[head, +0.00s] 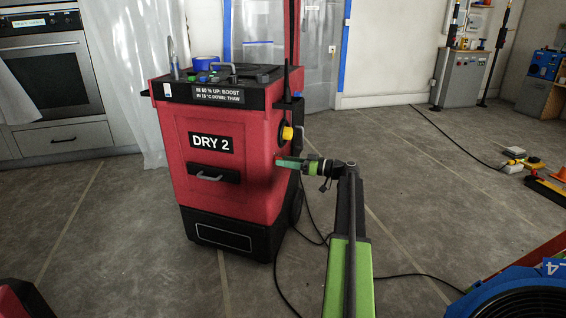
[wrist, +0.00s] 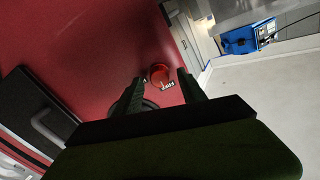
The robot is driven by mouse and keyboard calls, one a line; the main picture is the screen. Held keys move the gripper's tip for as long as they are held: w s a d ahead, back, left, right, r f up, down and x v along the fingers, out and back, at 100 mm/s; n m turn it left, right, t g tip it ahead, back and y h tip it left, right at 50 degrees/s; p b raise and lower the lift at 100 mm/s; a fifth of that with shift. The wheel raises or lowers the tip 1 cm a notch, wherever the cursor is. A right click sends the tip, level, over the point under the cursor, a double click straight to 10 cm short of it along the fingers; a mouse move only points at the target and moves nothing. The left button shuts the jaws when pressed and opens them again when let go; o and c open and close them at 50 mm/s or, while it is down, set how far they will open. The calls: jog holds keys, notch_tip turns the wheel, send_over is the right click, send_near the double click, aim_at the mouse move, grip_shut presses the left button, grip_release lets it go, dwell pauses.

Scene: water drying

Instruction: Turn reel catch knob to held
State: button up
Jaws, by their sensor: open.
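The red machine marked DRY 2 (head: 222,170) stands left of centre in the head view. In the wrist view a round red knob (wrist: 158,73) sits on its red side panel, with a small light label at its lower edge, too small to read. My gripper (wrist: 160,82) is open, with one dark green finger on each side of the knob in the picture. I cannot tell whether the fingers touch it. In the head view my gripper (head: 284,162) is beside the machine's right side, below a yellow round part (head: 286,133); the red knob is not visible there.
A dark curved part (wrist: 150,103) shows behind the fingers. Black cables (head: 410,275) lie on the floor at right. A blue machine (head: 510,298) stands at lower right.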

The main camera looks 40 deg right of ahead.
jog(key=shift+w+a, duration=0.35)
jog(key=shift+w, duration=0.2)
grip_shut()
